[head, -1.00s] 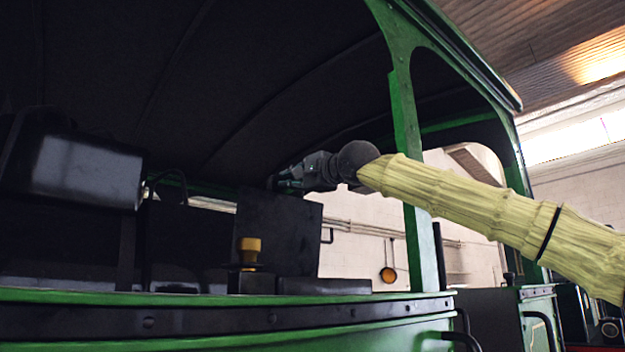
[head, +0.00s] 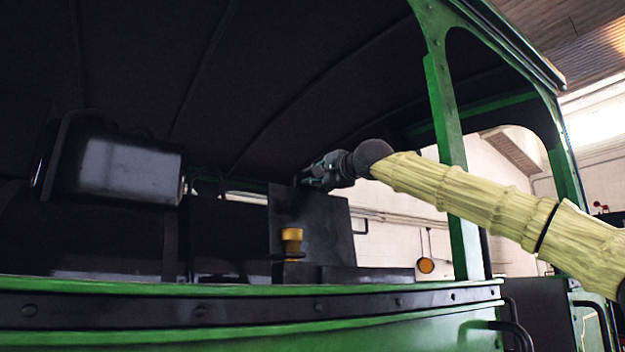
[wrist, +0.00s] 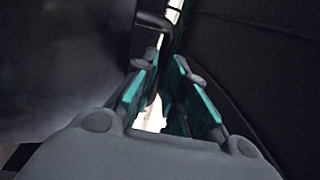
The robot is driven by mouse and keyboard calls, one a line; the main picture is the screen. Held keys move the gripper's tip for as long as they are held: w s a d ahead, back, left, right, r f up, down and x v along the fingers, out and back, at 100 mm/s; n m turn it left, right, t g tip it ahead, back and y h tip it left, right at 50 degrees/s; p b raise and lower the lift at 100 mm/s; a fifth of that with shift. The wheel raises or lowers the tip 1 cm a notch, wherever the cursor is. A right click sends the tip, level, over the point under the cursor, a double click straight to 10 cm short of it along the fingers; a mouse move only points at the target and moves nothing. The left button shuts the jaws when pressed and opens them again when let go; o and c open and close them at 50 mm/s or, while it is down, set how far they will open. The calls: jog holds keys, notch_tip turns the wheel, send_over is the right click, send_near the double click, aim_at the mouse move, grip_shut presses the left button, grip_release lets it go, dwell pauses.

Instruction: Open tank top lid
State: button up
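A dark, flat square panel (head: 309,232), which looks like the tank top lid, stands upright in the head view behind the green side wall. A bent black bar (wrist: 158,22), likely the handle, lies just beyond the fingertips. A dark surface (wrist: 60,60), likely the panel, fills the left side.
A yellow-topped fitting (head: 291,240) stands in front of the panel. A dark box-shaped part (head: 118,168) is at left. A green roof post (head: 447,160) stands close to my arm. The dark roof (head: 250,70) is overhead.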

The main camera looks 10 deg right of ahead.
jog(key=shift+o, duration=0.3)
jog(key=shift+s+r, duration=0.4)
jog(key=shift+w+f, duration=0.15)
jog(key=shift+f, duration=0.05)
jog(key=v, duration=1.2)
